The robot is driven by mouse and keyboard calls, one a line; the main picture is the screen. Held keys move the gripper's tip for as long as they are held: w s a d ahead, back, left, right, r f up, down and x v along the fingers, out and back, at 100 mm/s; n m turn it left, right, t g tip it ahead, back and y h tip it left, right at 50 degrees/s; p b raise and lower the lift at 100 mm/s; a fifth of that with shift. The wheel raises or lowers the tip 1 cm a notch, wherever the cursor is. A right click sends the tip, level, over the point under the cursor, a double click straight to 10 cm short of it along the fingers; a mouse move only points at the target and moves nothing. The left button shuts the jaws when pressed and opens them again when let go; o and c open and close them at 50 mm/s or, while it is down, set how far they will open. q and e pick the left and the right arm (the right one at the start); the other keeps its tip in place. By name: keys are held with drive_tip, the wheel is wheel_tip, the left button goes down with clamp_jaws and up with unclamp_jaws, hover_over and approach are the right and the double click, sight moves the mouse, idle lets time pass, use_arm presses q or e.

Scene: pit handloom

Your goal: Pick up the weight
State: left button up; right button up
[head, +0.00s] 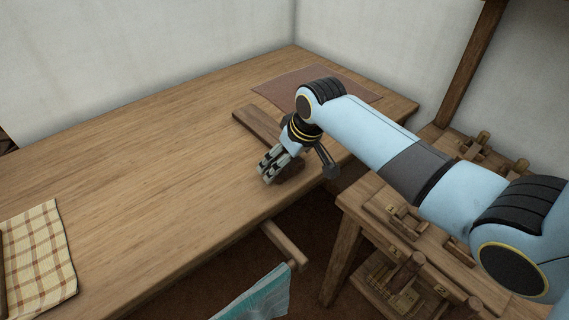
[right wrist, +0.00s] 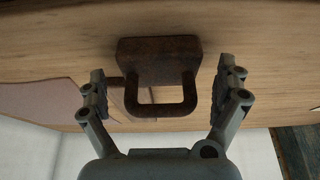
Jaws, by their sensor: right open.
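The weight (right wrist: 160,58) is a dark, rusty brown block with a loop handle, resting on the wooden table. In the right wrist view it lies between the two spread fingers of my right gripper (right wrist: 164,82), with a gap on each side and the handle towards my palm. In the head view my right gripper (head: 270,165) is low over the table near its front edge. A dark shape beside its fingers there seems to be the weight, mostly hidden. My left gripper is not in view.
A flat wooden board (head: 256,122) and a reddish-brown mat (head: 280,88) lie behind my right gripper. A checked cloth (head: 38,255) is at the left. A wooden bench with tools (head: 365,215) stands at the right. The table's (head: 150,175) middle is clear.

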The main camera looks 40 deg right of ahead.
drive_tip(key=shift+x, duration=0.95)
drive_tip(key=shift+c, duration=0.5)
drive_tip(key=c, duration=1.4)
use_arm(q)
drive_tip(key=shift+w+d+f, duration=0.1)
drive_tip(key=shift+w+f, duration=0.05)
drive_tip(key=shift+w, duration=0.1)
use_arm(e)
drive_tip(key=shift+w+r, duration=0.1)
drive_tip(key=shift+c, duration=0.5)
drive_tip(key=shift+r, duration=0.1)
